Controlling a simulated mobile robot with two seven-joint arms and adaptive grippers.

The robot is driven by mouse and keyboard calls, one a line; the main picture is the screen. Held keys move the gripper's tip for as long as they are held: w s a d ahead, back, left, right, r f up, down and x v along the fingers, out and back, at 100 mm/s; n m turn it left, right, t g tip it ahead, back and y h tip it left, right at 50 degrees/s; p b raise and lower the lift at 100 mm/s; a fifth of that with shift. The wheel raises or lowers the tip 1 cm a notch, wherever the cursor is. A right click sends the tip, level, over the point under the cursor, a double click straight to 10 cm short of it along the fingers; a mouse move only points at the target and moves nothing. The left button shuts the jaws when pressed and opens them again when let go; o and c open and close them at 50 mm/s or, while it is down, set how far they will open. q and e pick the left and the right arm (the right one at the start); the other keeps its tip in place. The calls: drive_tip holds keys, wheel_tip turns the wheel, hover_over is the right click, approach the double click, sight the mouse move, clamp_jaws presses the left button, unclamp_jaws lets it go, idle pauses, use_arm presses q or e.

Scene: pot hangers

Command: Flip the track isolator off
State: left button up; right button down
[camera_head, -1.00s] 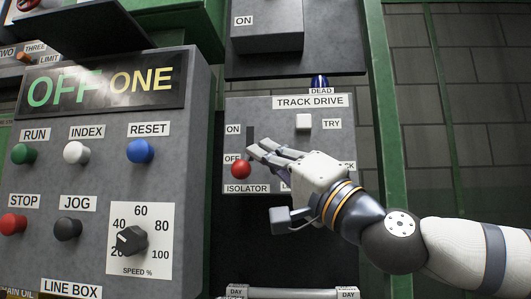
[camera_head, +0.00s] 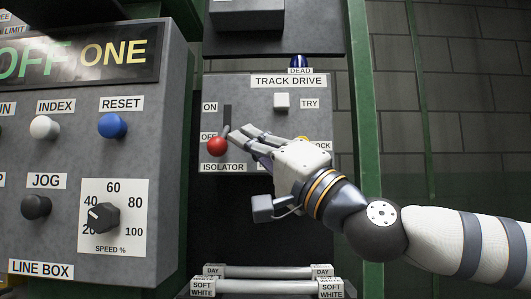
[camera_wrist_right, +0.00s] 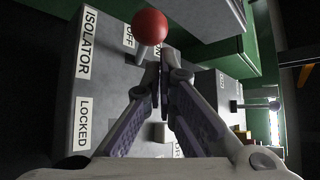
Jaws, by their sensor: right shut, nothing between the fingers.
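The track isolator is a lever with a red ball knob (camera_head: 217,146) on the grey track drive box (camera_head: 255,105). The knob sits at the low end of its dark slot, beside the OFF label and above the ISOLATOR label. The ON label is higher up. My right gripper (camera_head: 240,136) is shut and empty, its fingertips just right of the knob. In the right wrist view the red knob (camera_wrist_right: 149,27) shows just beyond the shut fingers (camera_wrist_right: 167,80). I cannot tell whether they touch the lever. My left gripper is not in view.
Pale bars (camera_head: 268,272) lie below. A green post (camera_head: 363,120) rises at right.

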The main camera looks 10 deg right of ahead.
drive_tip(key=v, duration=1)
drive_tip(key=shift+s+d+f, duration=0.2)
